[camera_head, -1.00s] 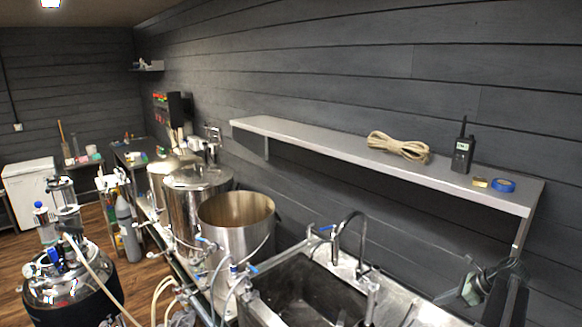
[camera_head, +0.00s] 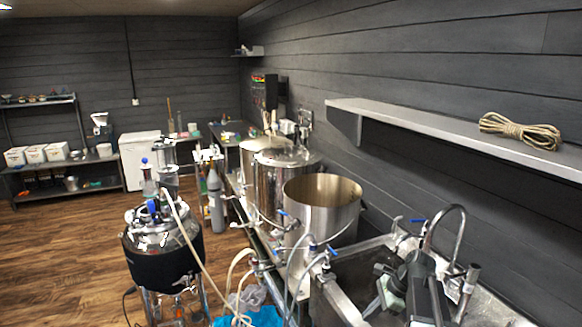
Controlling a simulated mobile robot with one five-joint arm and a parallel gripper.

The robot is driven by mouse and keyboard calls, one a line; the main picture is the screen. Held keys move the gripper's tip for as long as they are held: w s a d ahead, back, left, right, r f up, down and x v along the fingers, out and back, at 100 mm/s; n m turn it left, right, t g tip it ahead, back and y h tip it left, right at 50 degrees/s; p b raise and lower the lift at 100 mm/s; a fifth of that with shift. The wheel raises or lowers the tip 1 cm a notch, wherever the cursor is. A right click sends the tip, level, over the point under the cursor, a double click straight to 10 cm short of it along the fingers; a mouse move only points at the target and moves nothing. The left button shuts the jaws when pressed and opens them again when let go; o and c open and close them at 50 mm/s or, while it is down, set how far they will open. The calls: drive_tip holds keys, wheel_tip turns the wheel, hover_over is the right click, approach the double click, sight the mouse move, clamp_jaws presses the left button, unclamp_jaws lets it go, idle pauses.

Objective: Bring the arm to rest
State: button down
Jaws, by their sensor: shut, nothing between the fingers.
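My arm shows at the lower right, dark grey and folded close to my body, in front of the steel sink (camera_head: 352,277). My gripper (camera_head: 378,298) points to the left and down over the sink area. Its fingers are together with nothing between them. Part of the arm is cut off by the bottom edge of the picture.
The sink's curved tap (camera_head: 447,222) stands behind my arm. Steel kettles, the nearest an open pot (camera_head: 322,205), line the right wall. A wall shelf (camera_head: 420,127) holds a coiled rope (camera_head: 520,131). A black-jacketed vessel (camera_head: 162,255) stands left; wooden floor (camera_head: 70,240) beyond is clear.

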drive_tip(key=s+a+f+n+g+h+b, duration=0.1)
drive_tip(key=s+a+f+n+b, duration=0.2)
drive_tip(key=a, duration=0.4)
drive_tip(key=s+a+f+n+g+h, duration=0.1)
drive_tip(key=s+a+f+n, duration=0.15)
drive_tip(key=a+n, duration=0.35)
drive_tip(key=s+n+h, duration=0.1)
drive_tip(key=n, duration=0.2)
drive_tip(key=s+d+f+n+h, duration=0.1)
drive_tip(key=s+n, duration=0.1)
drive_tip(key=n, duration=0.1)
drive_tip(key=s+f+n+h, duration=0.1)
drive_tip(key=n, duration=0.3)
drive_tip(key=shift+s+d+f+b, duration=0.1)
drive_tip(key=shift+s+d+b, duration=0.1)
drive_tip(key=shift+b, duration=0.1)
